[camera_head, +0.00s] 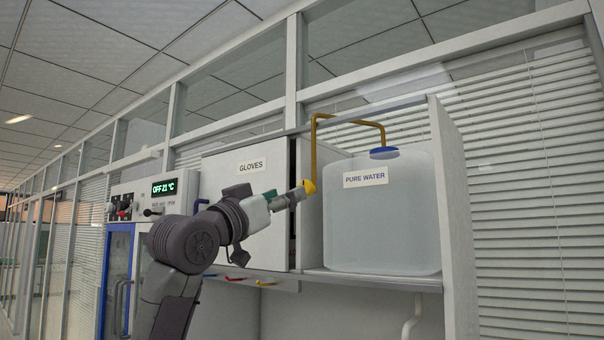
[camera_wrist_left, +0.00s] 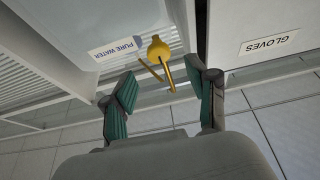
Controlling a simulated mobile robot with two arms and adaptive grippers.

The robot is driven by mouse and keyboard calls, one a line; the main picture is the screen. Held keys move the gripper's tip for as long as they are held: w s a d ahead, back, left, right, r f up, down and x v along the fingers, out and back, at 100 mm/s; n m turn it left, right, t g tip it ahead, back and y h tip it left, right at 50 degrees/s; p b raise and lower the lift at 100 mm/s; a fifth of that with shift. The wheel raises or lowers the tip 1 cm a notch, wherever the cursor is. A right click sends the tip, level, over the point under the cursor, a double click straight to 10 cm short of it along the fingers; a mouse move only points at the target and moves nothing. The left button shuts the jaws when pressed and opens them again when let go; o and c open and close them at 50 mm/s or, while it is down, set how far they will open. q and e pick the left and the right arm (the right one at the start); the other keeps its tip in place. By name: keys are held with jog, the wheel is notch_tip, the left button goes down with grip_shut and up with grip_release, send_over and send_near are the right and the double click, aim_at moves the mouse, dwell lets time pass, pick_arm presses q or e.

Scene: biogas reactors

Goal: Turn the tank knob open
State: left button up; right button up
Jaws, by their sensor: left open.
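The tank (camera_head: 380,235) is a large translucent container with a blue cap and a "PURE WATER" label, standing upright in an open shelf bay. A yellow pipe rises from its cap, runs left and drops to a yellow knob (camera_head: 309,187) at its lower end. My left gripper (camera_head: 291,197) is at the knob's left in the head view, its fingertips close to it. In the left wrist view, the knob (camera_wrist_left: 158,47) lies between and just beyond the open green-padded fingers (camera_wrist_left: 161,78). Contact cannot be told. The tank also shows there, upside down (camera_wrist_left: 115,20). My right gripper is out of view.
A white cabinet labelled "GLOVES" (camera_head: 230,170) stands behind my left arm, left of the tank. A shelf side panel (camera_head: 453,210) bounds the tank on the right. A control panel with a green display (camera_head: 164,188) is at the far left.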

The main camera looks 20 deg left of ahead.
aim_at(308, 188)
pick_arm(q)
jog(key=p+x, duration=0.3)
jog(key=x, duration=0.3)
jog(key=shift+w, duration=0.2)
jog(key=shift+d, duration=0.15)
jog(key=shift+c, duration=0.2)
grip_shut()
